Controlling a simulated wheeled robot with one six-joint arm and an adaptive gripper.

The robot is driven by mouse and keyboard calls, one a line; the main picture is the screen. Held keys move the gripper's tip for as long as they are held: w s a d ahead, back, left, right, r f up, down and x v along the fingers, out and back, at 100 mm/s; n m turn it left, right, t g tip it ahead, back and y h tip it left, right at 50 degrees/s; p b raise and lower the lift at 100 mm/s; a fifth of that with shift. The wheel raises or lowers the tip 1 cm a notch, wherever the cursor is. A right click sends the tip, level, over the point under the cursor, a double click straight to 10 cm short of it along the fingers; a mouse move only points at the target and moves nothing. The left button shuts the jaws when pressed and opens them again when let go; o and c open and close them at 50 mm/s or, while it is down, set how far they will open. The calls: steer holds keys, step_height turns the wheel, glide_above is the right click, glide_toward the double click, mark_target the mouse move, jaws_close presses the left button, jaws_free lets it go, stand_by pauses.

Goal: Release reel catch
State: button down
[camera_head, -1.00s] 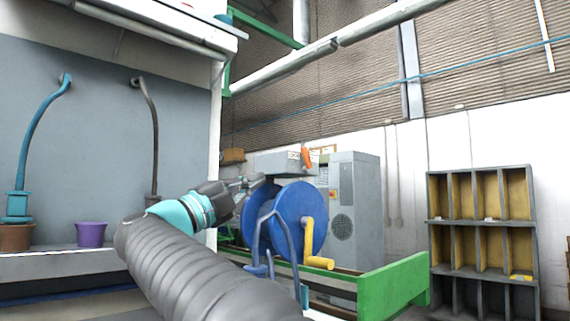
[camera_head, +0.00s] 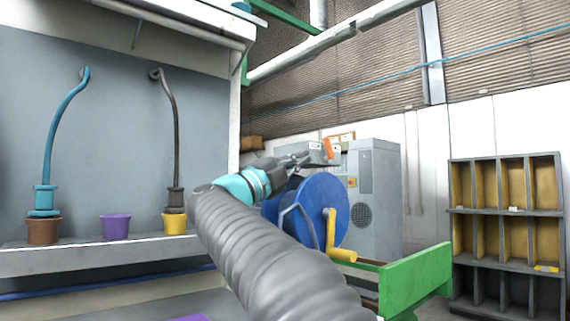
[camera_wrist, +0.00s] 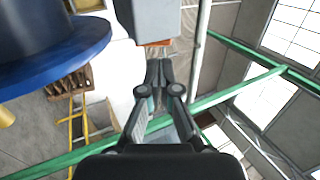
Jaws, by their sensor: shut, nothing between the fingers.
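A blue reel (camera_head: 325,207) with a yellow crank handle (camera_head: 338,250) stands right of my arm. Its flange also fills the upper left of the wrist view (camera_wrist: 50,58). A grey box (camera_head: 318,153) with a small label sits above and behind the reel. An orange lever-like piece (camera_head: 328,149) stands at its right end; I cannot tell for sure that it is the catch. My gripper (camera_head: 303,159) is shut and empty, just left of the orange piece in the picture. In the wrist view its fingertips (camera_wrist: 159,66) point towards the grey box (camera_wrist: 167,14), whose end shows orange-red. Contact is unclear.
A green frame (camera_head: 415,280) runs at the lower right. A grey cabinet (camera_head: 375,195) stands behind the reel, and a pigeonhole shelf (camera_head: 505,211) at the right. Brown, purple and yellow pots line a ledge (camera_head: 75,262) at left.

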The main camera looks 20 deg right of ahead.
mark_target(325, 145)
steer(key=p+x, duration=0.1)
steer(key=x, duration=0.5)
steer(key=shift+w+d+r, duration=0.1)
steer(key=shift+d, duration=0.05)
